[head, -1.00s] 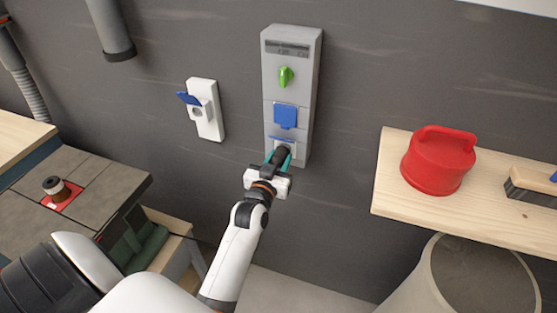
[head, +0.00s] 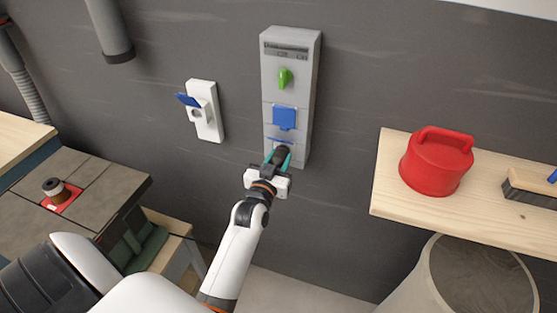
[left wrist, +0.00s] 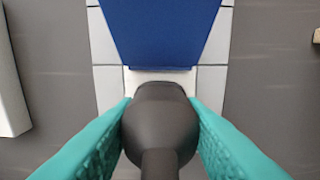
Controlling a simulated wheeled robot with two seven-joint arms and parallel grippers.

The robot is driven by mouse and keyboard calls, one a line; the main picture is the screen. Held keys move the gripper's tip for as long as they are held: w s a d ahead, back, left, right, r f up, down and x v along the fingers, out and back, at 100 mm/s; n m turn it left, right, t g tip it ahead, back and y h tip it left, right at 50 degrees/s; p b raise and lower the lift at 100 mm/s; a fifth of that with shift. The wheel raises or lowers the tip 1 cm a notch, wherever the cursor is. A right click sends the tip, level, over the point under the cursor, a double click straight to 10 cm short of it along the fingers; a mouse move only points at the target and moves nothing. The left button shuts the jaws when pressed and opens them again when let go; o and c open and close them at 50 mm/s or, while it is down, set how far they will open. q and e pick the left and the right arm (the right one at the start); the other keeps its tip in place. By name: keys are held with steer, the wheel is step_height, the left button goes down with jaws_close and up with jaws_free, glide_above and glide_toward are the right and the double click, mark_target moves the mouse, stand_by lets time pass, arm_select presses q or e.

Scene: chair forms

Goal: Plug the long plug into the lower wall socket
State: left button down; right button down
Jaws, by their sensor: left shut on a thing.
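The grey wall unit (head: 291,60) is mounted on the dark wall, with a green knob and two blue-lidded sockets below it. The upper socket's blue lid (head: 285,117) is closed. The lower socket's blue lid (head: 280,140) is raised; it fills the top of the left wrist view (left wrist: 160,30). My left gripper (head: 277,159) is shut on the dark plug (head: 282,153) at the lower socket. In the left wrist view the teal fingers flank the plug's round body (left wrist: 160,120), whose front meets the pale socket face. The plug's pins are hidden. My right gripper is not in view.
A wooden shelf (head: 400,190) at right carries a red lidded container (head: 436,163) and a brush (head: 530,188). A workbench (head: 100,175) stands at left.

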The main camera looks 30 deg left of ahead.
arm_select(q)
steer(key=shift+w+a+r, duration=0.1)
steer(key=shift+w+r, duration=0.05)
steer(key=shift+w, duration=0.3)
stand_by(0.6)
steer(key=shift+w, duration=0.1)
stand_by(0.4)
steer(key=c, duration=1.2)
jaws_free()
steer(key=o, duration=0.3)
steer(key=shift+w, duration=0.15)
steer(key=shift+o, duration=0.2)
steer(key=shift+f, duration=0.2)
steer(key=b+v, duration=0.2)
steer(key=v, duration=1)
